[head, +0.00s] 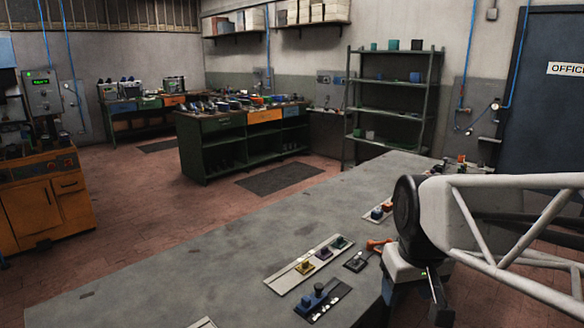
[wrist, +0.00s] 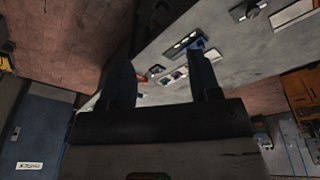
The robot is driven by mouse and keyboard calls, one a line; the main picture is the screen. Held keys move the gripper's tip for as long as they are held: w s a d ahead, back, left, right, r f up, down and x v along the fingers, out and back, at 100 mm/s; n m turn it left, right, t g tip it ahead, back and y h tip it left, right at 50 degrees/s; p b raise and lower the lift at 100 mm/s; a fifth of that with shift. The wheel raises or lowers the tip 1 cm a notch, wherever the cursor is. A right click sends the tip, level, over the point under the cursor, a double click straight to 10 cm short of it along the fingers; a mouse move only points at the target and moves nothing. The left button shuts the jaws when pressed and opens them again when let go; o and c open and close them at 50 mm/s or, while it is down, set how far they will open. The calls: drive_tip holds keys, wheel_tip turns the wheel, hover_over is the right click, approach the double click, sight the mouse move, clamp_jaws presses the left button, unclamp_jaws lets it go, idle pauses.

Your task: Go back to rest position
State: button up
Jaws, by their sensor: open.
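My gripper (wrist: 164,60) is open and empty in the wrist view, its two dark fingers spread apart. In the head view the arm reaches in from the right, and the gripper (head: 434,300) hangs at the bench's right edge, partly hidden. The grey workbench (head: 215,250) carries a pale strip (head: 288,279) with yellow, purple and green pieces. In front of it is a blue device (head: 316,300) on a dark plate. A small dark block (head: 355,263) and an orange-handled item (head: 378,245) lie close to my arm. None of these touches the fingers.
A second pale strip (head: 376,217) with blue and red pieces lies farther back, near my arm. A shelf rack (head: 393,105), green bench (head: 240,140), orange cabinet (head: 45,205) and office door (head: 545,100) stand beyond.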

drive_tip(key=s+f+m, duration=0.1)
drive_tip(key=s+f, duration=0.2)
drive_tip(key=s, duration=0.5)
drive_tip(key=shift+a+f+m, duration=0.2)
drive_tip(key=shift+a+m, duration=0.1)
drive_tip(key=shift+a, duration=0.15)
